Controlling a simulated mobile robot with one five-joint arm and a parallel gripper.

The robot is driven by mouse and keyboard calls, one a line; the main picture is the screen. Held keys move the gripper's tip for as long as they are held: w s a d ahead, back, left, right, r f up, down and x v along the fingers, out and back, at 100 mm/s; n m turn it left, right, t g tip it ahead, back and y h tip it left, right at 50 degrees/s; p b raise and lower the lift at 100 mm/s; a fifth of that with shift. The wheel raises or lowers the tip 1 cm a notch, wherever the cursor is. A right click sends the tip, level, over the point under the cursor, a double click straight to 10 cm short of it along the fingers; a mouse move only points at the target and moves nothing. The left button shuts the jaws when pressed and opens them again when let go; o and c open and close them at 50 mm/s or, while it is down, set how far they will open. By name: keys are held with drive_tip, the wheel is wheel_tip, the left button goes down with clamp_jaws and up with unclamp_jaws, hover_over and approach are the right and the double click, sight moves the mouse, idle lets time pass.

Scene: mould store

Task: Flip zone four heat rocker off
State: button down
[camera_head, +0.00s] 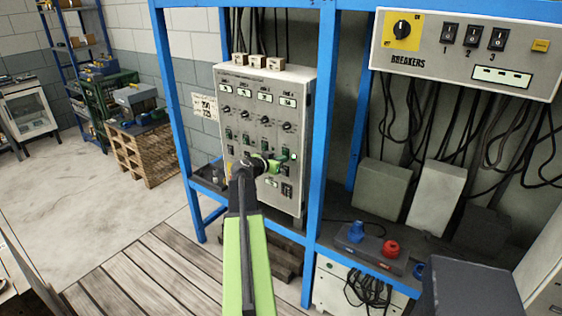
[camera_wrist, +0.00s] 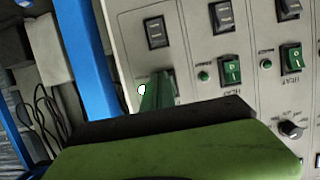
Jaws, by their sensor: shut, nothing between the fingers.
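The grey heater control panel (camera_head: 235,100) has columns of displays, knobs and rockers. In the wrist view it appears turned round, with the end column at left. The lit lamp of that column (camera_wrist: 141,90) glows whitish green; it also shows in the head view (camera_head: 293,157). The zone four heat rocker beside it is mostly hidden by my green fingers, and its position cannot be read. My gripper (camera_head: 280,162) is shut and empty, its tips at or very near this rocker (camera_wrist: 158,92); contact cannot be told. Neighbouring green heat rockers (camera_wrist: 230,71) (camera_wrist: 291,58) show clearly.
A black rocker (camera_wrist: 155,32) sits close by in the same column. A blue frame post (camera_head: 318,130) stands just right of the panel. A breaker box (camera_head: 465,75) hangs at upper right. A shelf with blue and red sockets (camera_head: 372,246) lies below right.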

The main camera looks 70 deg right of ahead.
drive_tip(key=shift+d, duration=0.1)
drive_tip(key=shift+r+p, duration=0.75)
drive_tip(key=shift+p, duration=0.2)
drive_tip(key=p+v, duration=0.4)
drive_tip(key=v, duration=1)
drive_tip(key=shift+w, duration=0.2)
